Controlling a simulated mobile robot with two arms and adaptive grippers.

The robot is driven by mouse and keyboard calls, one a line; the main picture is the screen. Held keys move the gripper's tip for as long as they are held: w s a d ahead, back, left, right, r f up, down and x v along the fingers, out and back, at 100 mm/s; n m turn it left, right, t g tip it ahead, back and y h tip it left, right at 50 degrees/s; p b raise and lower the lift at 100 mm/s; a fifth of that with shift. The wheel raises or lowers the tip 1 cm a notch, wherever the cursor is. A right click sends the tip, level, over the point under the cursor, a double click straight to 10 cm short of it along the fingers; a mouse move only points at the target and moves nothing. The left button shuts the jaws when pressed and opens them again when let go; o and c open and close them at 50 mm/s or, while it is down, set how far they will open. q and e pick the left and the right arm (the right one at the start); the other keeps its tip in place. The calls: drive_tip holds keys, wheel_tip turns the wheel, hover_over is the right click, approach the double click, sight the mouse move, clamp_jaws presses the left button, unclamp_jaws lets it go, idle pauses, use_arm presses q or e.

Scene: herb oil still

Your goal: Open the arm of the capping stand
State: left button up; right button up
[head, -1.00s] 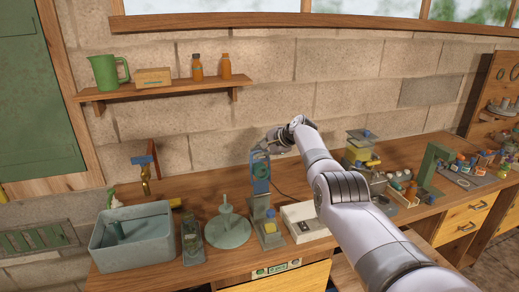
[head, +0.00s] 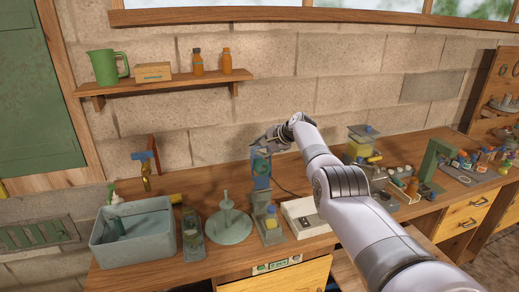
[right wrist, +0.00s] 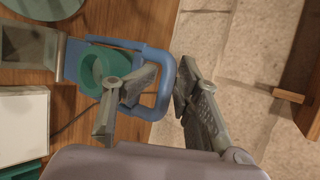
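The capping stand (head: 268,236) is on the bench left of centre, with a small bottle (head: 271,219) on its base. Its blue arm (head: 262,182) is at the top of the stand, close to my right gripper (head: 268,147). My right gripper (right wrist: 168,72) has one finger inside the loop and one outside. The fingers partly hide the loop. My left gripper is not in view.
A grey basin (head: 133,240) and a green disc with a spindle (head: 228,227) are to the left. A white box (head: 302,217) stands right of the stand. A shelf (head: 165,87) hangs on the block wall behind. Several small items fill the bench's right side.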

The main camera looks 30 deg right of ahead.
drive_tip(key=shift+s+d+r, duration=0.1)
drive_tip(key=shift+d+r, duration=0.05)
drive_tip(key=shift+s+d+r, duration=0.25)
drive_tip(key=shift+s+r, duration=0.2)
drive_tip(key=v, duration=1)
drive_tip(key=shift+s+a, duration=0.15)
drive_tip(key=shift+s, duration=0.1)
